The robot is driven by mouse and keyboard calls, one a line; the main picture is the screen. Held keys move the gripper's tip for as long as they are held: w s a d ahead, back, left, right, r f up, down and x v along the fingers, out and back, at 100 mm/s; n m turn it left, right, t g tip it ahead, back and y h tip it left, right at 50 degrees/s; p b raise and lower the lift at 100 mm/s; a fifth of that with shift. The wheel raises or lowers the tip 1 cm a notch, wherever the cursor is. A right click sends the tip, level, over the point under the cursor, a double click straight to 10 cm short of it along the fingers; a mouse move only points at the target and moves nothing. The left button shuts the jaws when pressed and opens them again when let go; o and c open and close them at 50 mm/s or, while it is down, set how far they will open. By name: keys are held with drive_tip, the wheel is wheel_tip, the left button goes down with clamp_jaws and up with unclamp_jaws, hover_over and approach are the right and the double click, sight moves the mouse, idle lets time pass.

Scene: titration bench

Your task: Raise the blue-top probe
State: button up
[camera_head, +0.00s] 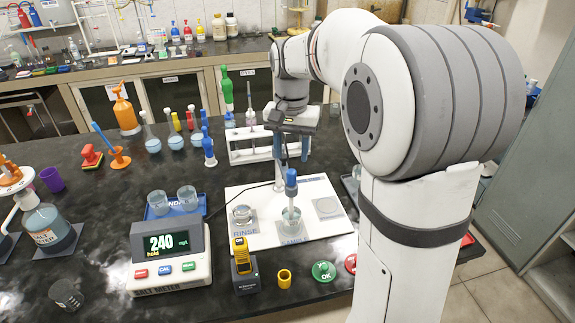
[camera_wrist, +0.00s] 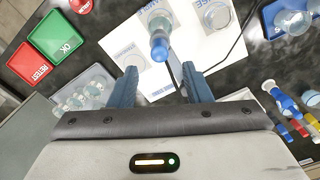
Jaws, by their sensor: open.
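The blue-top probe (camera_head: 291,180) stands upright in the sample beaker (camera_head: 291,219) on the white board (camera_head: 262,236) in the head view. Its lower end is in the beaker. In the wrist view the probe's blue top (camera_wrist: 159,50) lies just beyond the fingertips, roughly centred between them. My gripper (camera_head: 292,158) points down just above and behind the probe. In the wrist view its blue fingers (camera_wrist: 159,74) are apart with nothing held between them. A dark cable (camera_wrist: 174,75) runs from the probe.
The rinse beaker (camera_head: 242,216) is left of the sample beaker. A meter reading 240 (camera_head: 168,252) and a yellow-black device (camera_head: 242,267) stand in front. A white rack (camera_head: 250,152) is behind the board. A blue tray with beakers (camera_head: 174,209) is at left.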

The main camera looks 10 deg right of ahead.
sight(292, 170)
wheel_tip(292, 170, down, 7)
drive_tip(key=shift+f, duration=0.15)
idle(0.4)
clamp_jaws()
idle(0.4)
